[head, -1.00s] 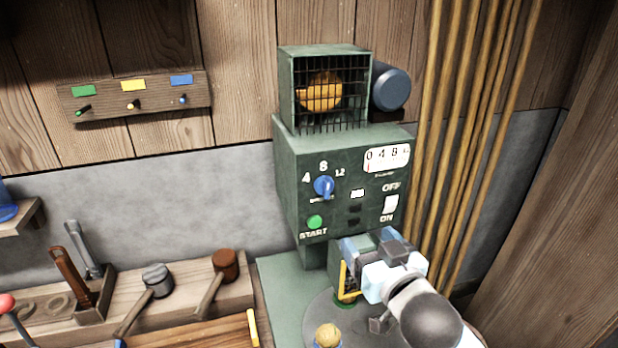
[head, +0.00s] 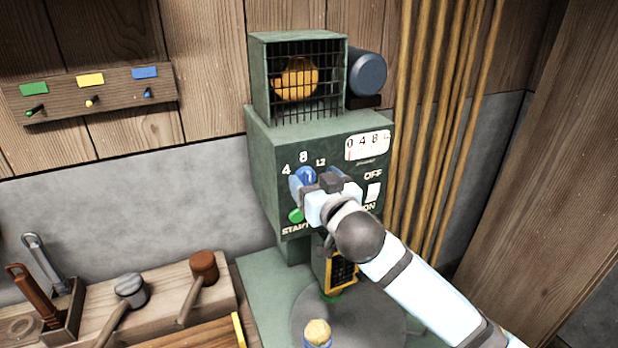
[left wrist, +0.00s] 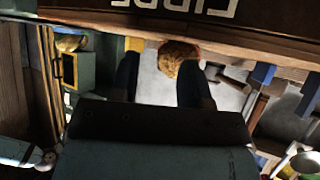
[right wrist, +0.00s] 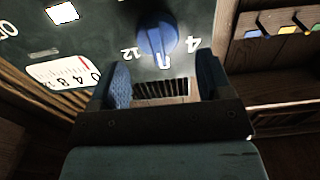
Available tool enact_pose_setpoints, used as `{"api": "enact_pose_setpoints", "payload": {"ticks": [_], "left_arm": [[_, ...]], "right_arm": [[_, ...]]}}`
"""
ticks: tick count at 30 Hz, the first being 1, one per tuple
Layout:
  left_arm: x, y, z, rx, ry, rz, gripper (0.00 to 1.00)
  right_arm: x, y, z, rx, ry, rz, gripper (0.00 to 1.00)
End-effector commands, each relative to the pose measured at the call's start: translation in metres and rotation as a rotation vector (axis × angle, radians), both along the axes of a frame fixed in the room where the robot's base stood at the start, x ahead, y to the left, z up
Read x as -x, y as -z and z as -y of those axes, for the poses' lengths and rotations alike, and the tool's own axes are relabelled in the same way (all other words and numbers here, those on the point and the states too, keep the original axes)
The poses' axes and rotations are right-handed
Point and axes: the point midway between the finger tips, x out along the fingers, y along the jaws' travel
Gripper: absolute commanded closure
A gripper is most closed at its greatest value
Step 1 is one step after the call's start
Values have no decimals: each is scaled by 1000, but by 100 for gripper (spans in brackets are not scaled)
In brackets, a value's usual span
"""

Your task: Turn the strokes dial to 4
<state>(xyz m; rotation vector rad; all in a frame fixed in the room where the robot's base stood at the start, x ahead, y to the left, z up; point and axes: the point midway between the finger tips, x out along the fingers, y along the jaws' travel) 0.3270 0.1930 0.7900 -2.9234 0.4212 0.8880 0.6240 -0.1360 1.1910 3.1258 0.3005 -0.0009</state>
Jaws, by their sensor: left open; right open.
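The strokes dial (head: 306,177) is a blue knob on the front of the green machine, with 4, 8 and 12 printed around it. In the right wrist view the dial (right wrist: 158,36) has a white mark that points roughly at the 8. My right gripper (head: 316,184) is open in front of the dial and partly covers it. In the right wrist view its fingers (right wrist: 165,70) are apart and the dial lies just beyond the tips; I cannot tell whether they touch it. My left gripper (left wrist: 161,75) is open and empty in its wrist view, outside the head view.
The green START button (head: 296,215) is just below the dial. The white ON/OFF switch (head: 373,192) and the counter (head: 367,145) are to the right. A caged orange part (head: 297,78) sits on top. Mallets (head: 203,268) lie on the bench at lower left.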

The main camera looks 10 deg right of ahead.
Motion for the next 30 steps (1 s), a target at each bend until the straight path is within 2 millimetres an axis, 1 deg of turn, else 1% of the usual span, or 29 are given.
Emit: {"api": "enact_pose_setpoints", "payload": {"ticks": [1,6,10,16,17,18,23,30], "left_arm": [[0,2,0,1,-1,0,57],[-2,2,-1,3,-3,1,57],[-3,0,-1,4,-3,4,57],[-3,0,-1,4,-3,4,57],[-3,0,-1,4,-3,3,57],[-3,0,-1,4,-3,3,57],[-2,1,-1,3,-3,0,57],[-2,1,-1,2,-3,-2,57]], "right_arm": [[-8,0,-2,1,0,2,28],[-23,0,-5,0,-1,1,28],[-26,0,-6,-1,-2,0,28],[-26,0,-6,-1,-1,0,28],[-26,0,-6,-1,-1,0,30],[-26,0,-6,-1,-1,0,40],[-26,0,-6,-1,-1,0,76],[-26,0,-6,10,-1,2,77]]}}
